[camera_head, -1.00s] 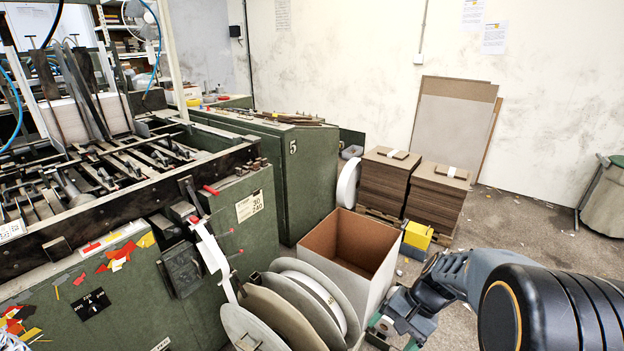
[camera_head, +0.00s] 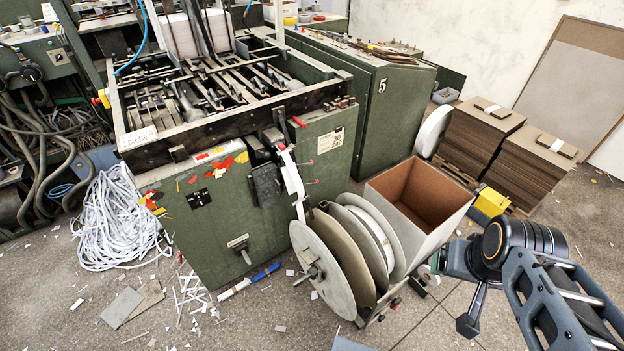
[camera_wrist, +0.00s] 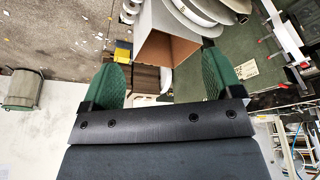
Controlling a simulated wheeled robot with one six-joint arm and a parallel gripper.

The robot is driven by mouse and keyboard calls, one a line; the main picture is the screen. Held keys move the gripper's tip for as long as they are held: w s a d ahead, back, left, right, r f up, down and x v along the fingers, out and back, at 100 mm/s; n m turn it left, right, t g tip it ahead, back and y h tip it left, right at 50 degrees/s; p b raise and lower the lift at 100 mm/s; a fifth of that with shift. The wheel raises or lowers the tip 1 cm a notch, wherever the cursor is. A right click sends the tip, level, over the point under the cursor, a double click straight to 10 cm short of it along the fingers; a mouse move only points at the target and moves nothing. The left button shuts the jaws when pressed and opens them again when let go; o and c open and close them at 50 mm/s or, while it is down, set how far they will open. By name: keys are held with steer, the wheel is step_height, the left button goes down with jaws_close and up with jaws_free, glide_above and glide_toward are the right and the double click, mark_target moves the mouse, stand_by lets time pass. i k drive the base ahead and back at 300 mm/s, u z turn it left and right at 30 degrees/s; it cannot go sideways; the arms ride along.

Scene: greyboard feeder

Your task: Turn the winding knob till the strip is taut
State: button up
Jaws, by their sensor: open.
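A large grey reel (camera_head: 322,275) stands on its edge in front of the green machine, with several discs side by side. A knob-like hub with a small handle (camera_head: 308,274) shows on its front face; I take it for the winding knob. The white strip (camera_head: 292,180) runs from the machine's side down to the reels; I cannot tell how tight it is. It also shows in the wrist view (camera_wrist: 284,36). My gripper (camera_wrist: 165,50) is open and empty, its two green fingers wide apart. It is right of the reels, near the open box, apart from the knob.
The open box (camera_head: 392,212) stands behind the reels. Stacks of board (camera_head: 480,138) and a yellow block (camera_head: 490,202) are beyond it. A heap of white strip (camera_head: 118,222) and a blue-handled tool (camera_head: 262,272) lie on the floor.

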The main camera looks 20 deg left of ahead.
mark_target(395, 302)
steer(key=k, duration=1.2)
steer(key=u, duration=0.55)
steer(key=i, duration=1.55)
steer(key=z, duration=0.75)
